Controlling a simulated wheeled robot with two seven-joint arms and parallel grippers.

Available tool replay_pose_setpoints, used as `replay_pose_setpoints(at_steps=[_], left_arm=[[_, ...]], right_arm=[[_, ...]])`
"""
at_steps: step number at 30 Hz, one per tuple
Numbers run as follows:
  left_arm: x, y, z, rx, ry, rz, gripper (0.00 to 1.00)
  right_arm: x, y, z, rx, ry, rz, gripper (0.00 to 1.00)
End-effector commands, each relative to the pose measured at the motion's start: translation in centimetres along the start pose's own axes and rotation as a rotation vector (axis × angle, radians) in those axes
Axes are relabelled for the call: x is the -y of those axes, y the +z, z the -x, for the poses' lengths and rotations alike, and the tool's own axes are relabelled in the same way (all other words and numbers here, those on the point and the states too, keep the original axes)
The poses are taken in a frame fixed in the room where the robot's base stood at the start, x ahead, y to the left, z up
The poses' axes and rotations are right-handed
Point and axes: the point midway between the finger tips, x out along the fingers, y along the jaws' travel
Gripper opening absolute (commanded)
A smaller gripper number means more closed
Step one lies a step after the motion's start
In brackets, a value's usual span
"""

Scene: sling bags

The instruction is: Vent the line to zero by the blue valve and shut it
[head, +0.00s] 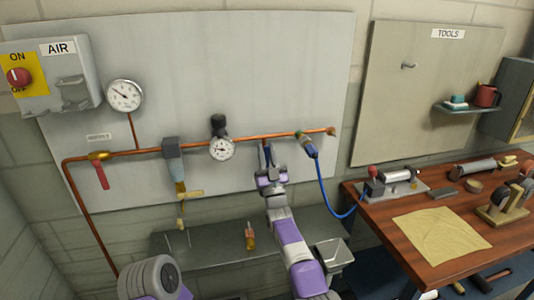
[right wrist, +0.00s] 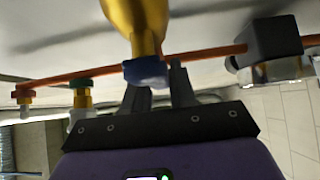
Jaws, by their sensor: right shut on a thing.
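My right gripper (head: 267,158) is up against the copper pipe (head: 275,136), between the lower gauge and the hose coupling. In the right wrist view, its fingers (right wrist: 160,90) are at a blue part (right wrist: 146,71) below a large brass body. The gripper is shut on the blue valve's handle (head: 265,149), mostly hidden behind it in the head view. The lower gauge (head: 222,148) has a dark regulator knob (head: 218,124) above it; its reading is too small to tell. A second gauge (head: 124,95) stands higher at left. My left gripper is not seen.
A red-handled valve (head: 101,174) hangs at the pipe's left, beside a filter (head: 173,160). A blue hose (head: 325,192) loops from the coupling (head: 307,144) to the wooden bench (head: 375,210). A narrow shelf (head: 210,250) below carries a small bottle (head: 250,236).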

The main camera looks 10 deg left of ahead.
Motion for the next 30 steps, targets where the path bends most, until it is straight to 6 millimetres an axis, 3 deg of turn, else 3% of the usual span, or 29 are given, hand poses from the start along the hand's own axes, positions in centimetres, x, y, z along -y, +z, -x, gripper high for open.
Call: replay_pose_setpoints(at_steps=[1,5,19,30], left_arm=[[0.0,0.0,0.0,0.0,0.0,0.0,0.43],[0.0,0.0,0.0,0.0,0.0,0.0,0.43],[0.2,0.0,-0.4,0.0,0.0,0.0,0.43],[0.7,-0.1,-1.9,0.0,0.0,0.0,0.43]], right_arm=[[0.1,0.0,0.0,0.001,-0.002,0.001,0.3],[0.1,0.0,0.0,0.0,-0.002,0.0,0.47],[0.0,0.1,0.4,0.0,0.001,0.001,0.47],[0.1,0.0,2.8,0.001,0.0,0.0,0.47]])
